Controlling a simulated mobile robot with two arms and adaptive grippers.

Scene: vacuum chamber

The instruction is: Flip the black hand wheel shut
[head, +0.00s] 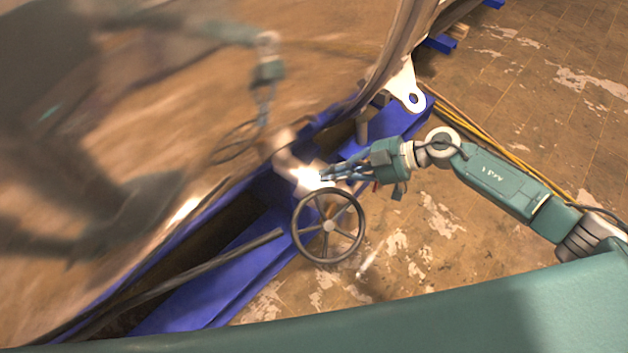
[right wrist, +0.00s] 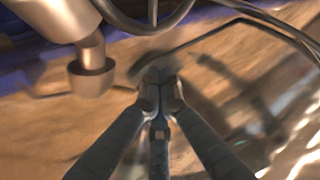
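The black hand wheel (head: 328,259) is a dark spoked ring with a pale hub, in the middle of the head view beside the blue frame. My right gripper (head: 324,176) is just above the wheel's upper rim in the head view and appears apart from it. In the right wrist view, the fingers of my right gripper (right wrist: 160,82) come together at their tips, with nothing clearly held between them. A dark curved rim, likely the wheel's (right wrist: 140,28), crosses the top of that view, beyond the fingertips. My left gripper is not in view.
The large shiny chamber wall (head: 150,110) fills the left and mirrors my arm and the wheel. A blue frame (head: 215,285) and a dark bar (head: 190,266) run below it. Yellow cables (head: 490,145) lie on the worn tiled floor. A metal fitting (right wrist: 92,55) is at upper left in the wrist view.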

